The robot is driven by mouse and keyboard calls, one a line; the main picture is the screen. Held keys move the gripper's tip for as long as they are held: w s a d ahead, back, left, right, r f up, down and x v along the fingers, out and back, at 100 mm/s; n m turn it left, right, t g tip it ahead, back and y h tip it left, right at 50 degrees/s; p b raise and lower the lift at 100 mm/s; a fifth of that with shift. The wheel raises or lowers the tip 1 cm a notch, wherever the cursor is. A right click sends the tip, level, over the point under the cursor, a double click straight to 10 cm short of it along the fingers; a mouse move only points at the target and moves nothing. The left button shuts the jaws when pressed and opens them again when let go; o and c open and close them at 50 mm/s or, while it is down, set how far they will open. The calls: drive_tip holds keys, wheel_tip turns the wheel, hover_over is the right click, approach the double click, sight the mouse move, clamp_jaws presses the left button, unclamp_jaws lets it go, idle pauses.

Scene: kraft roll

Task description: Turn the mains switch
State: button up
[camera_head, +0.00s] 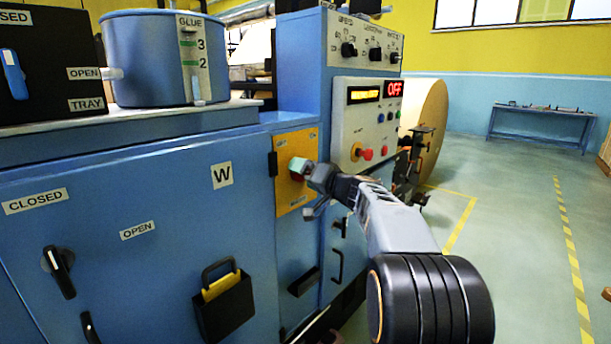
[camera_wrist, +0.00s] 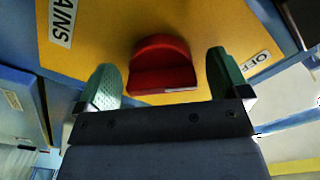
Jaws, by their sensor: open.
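The mains switch is a red knob (camera_wrist: 162,64) on a yellow plate (camera_wrist: 110,30), with a MAINS label and an OFF label beside it in the wrist view. In the head view the yellow plate (camera_head: 296,196) is on the blue machine's front, and the knob is mostly hidden behind my gripper (camera_head: 300,167). In the wrist view my gripper (camera_wrist: 162,82) is open, with one green-padded finger on each side of the red knob. Gaps show between the knob and both fingers.
A control panel (camera_head: 362,125) with an OFF display and buttons is right of the plate. A black pocket (camera_head: 224,305) and a black handle (camera_head: 60,270) stick out of the blue cabinet at left. Open floor (camera_head: 510,215) lies at right.

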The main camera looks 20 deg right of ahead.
drive_tip(key=c, duration=0.9)
drive_tip(key=shift+c, duration=0.2)
drive_tip(key=m+b, duration=0.1)
drive_tip(key=m, duration=0.8)
drive_tip(key=shift+r, duration=0.2)
drive_tip(key=m+p, duration=0.1)
drive_tip(key=m, duration=0.3)
drive_tip(key=shift+r, duration=0.15)
drive_tip(key=shift+m+p, duration=1.3)
drive_tip(key=shift+m, duration=1.1)
